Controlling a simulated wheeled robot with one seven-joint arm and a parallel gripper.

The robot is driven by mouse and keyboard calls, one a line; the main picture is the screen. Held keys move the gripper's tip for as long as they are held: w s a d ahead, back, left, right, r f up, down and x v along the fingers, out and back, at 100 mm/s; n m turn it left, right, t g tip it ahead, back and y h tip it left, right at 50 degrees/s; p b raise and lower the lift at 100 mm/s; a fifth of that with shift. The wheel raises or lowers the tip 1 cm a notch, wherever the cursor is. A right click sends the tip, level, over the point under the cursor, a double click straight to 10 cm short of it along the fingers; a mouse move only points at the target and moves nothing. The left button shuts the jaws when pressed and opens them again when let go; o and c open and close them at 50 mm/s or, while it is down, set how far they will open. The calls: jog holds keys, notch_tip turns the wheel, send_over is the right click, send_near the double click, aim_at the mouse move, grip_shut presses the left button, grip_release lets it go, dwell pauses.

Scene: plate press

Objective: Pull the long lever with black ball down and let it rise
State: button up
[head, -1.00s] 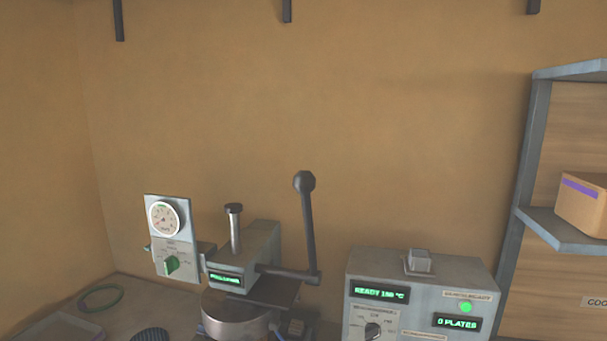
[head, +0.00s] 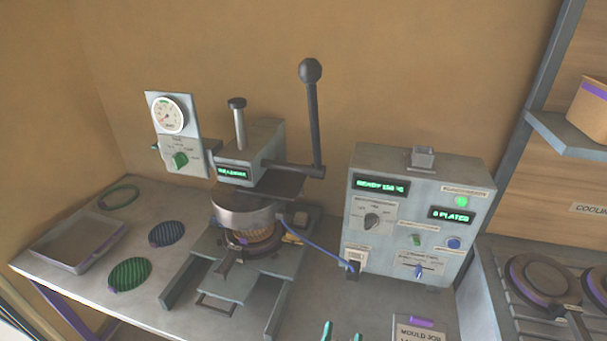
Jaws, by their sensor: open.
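The long lever (head: 315,125) stands almost upright at the right side of the plate press (head: 265,140). Its black ball (head: 310,70) is at the top, against the tan wall. The lever's lower end joins a dark horizontal shaft on the press head. Below the head is a round metal mould (head: 243,215) with a brownish ribbed piece under it. Two teal fingertips of my gripper (head: 342,333) show at the bottom edge, apart and with nothing between them. They are well below the lever in the picture and touch nothing visible. The rest of my gripper is out of frame.
A grey control box (head: 420,215) with green displays stands right of the press. A gauge panel (head: 175,130) is to its left. A tray (head: 75,245) and ribbed discs (head: 130,273) lie on the bench at left. A rack with round plates (head: 540,278) is at right.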

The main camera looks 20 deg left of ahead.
aim_at(303, 67)
jog(key=w+a+r+n+y, duration=0.2)
jog(key=w+r+y, duration=0.1)
jog(key=w+r, duration=0.75)
jog(key=w+a+r+n+y, duration=0.1)
jog(key=w+a+r+y, duration=0.15)
jog(key=w+r, duration=0.8)
jog(key=s+a+r+n+y, duration=0.1)
jog(key=s+r+n, duration=0.1)
jog(key=r, duration=0.9)
jog(key=s+a+r+n+g+y, duration=0.1)
jog(key=s+a+r+n, duration=0.1)
jog(key=r, duration=0.9)
jog(key=s+a+r+n+g+y, duration=0.1)
jog(key=s+r+n, duration=0.2)
jog(key=r, duration=0.8)
jog(key=shift+s+a+y, duration=0.35)
jog(key=shift+s, duration=0.15)
jog(key=x, duration=1)
jog(key=shift+w+a+f, duration=0.25)
jog(key=shift+w+a, duration=0.05)
jog(key=shift+a, duration=0.05)
grip_shut()
